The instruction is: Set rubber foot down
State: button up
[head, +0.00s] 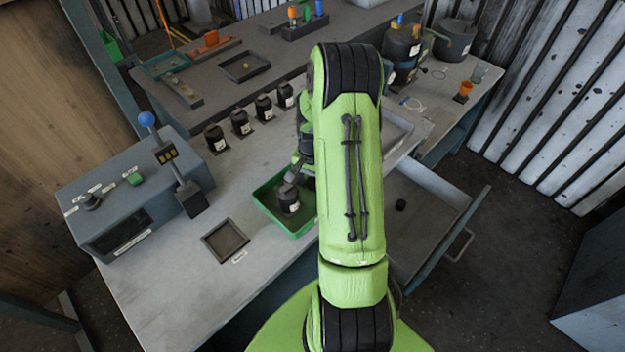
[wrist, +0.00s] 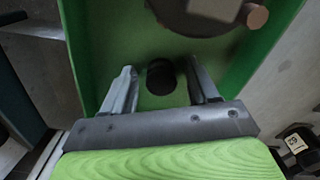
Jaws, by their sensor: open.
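A small black round piece, which looks like the rubber foot (wrist: 160,78), shows in the wrist view on the green tray floor, between the fingers of my gripper (wrist: 160,68). The fingers are apart, with a gap on both sides of it. The green tray (head: 262,201) stands on the bench in the head view. A dark housing with a pale label (head: 289,199) is inside it; part of it also shows at the top of the wrist view (wrist: 200,15). My arm hides part of the tray and most of my gripper in the head view.
An open drawer (head: 432,190) at the right holds a small black piece (head: 401,205). Several labelled dark housings (head: 240,122) stand behind the tray. A lever box (head: 135,200) and a shallow dark tray (head: 225,240) are at the left.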

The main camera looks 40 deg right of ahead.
aim_at(312, 182)
jog(key=shift+r, duration=0.1)
notch_tip(312, 182, up, 13)
jog(key=p, duration=0.2)
jog(key=s+a+r+n+t+h, duration=0.1)
jog(key=a+r+n, duration=0.3)
jog(key=a+r, duration=0.5)
jog(key=s+a+r+n+t, duration=0.2)
jog(key=s+a+r+n, duration=0.1)
jog(key=s+a, duration=0.3)
jog(key=s+a+r+n+t+y, duration=0.1)
jog(key=s+a+r+n+t, duration=0.1)
jog(key=s+a+n, duration=0.4)
jog(key=shift+s+a+r+t, duration=0.3)
jog(key=shift+s+a+r, duration=0.35)
jog(key=shift+s, duration=0.6)
jog(key=shift+a, duration=0.1)
